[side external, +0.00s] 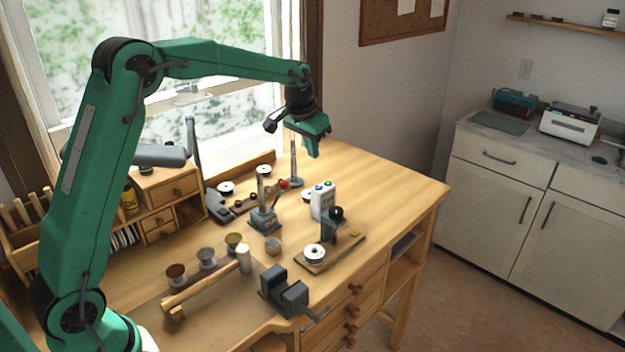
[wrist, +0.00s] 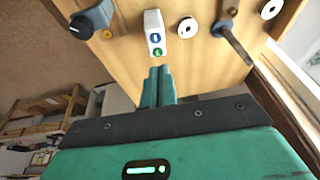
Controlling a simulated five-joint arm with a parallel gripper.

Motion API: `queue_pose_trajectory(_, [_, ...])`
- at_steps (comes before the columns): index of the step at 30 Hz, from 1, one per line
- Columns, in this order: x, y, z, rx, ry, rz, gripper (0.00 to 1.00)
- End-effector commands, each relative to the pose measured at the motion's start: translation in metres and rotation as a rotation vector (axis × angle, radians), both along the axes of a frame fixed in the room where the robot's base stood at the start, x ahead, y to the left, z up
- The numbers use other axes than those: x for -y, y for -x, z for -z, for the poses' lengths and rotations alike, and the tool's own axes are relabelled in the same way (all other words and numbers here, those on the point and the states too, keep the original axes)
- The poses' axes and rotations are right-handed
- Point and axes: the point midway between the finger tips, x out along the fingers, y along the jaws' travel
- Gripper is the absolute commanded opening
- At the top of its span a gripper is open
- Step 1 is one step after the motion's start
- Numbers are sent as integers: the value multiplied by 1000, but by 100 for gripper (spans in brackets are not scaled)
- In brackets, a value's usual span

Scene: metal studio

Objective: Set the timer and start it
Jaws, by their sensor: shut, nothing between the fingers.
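The timer looks to be the white box (side external: 323,203) standing upright near the middle of the bench, with a blue and a green button on top and a small display on its front too small to read. In the wrist view the white box (wrist: 154,22) shows its blue button (wrist: 156,37) and green button (wrist: 157,53) just beyond my fingertips. My gripper (side external: 314,151) is shut and empty, pointing down above the box, with a clear gap in the side view. In the wrist view the closed fingertips (wrist: 160,70) lie close to the green button in the picture.
A grey stand with a black knob (side external: 336,213) stands in front of the box. Behind it are a thin metal post (side external: 294,165) on a round base and several white spools. A vise (side external: 284,291) and mallet (side external: 205,281) lie nearer. The bench's right end (side external: 400,185) is clear.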

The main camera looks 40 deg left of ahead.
Motion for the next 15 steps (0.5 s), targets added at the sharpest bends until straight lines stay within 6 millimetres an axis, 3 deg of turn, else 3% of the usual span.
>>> queue_pose_trajectory(6, [0,8,-27,1,-1,0,0])
queue_pose_trajectory(15, [0,11,-39,1,-1,0,0])
